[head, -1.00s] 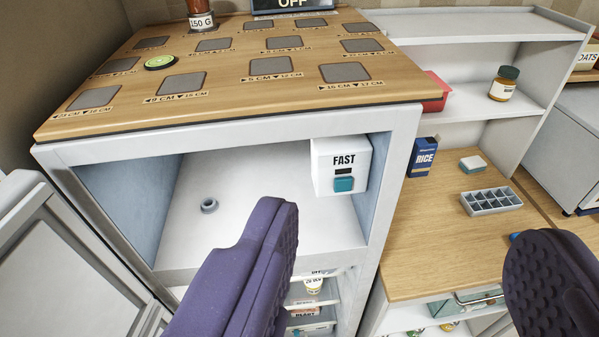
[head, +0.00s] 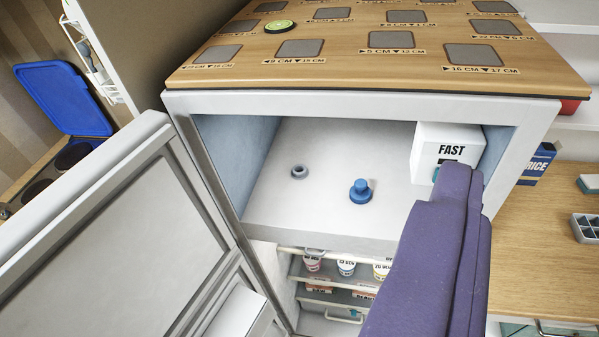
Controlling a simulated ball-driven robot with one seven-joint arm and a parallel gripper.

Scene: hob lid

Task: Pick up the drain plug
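The blue drain plug (head: 361,191), with a round knob on a wider base, sits on the white floor of the open compartment under the wooden top. A small grey drain ring (head: 299,172) with a dark opening lies to the left of the plug, apart from it. The visible finger is to the right of the plug and nearer to me, with nothing seen held.
Shelves with small tubs (head: 346,267) are below. A grey open door (head: 115,240) stands at left. The wooden top (head: 350,75) overhangs the compartment.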

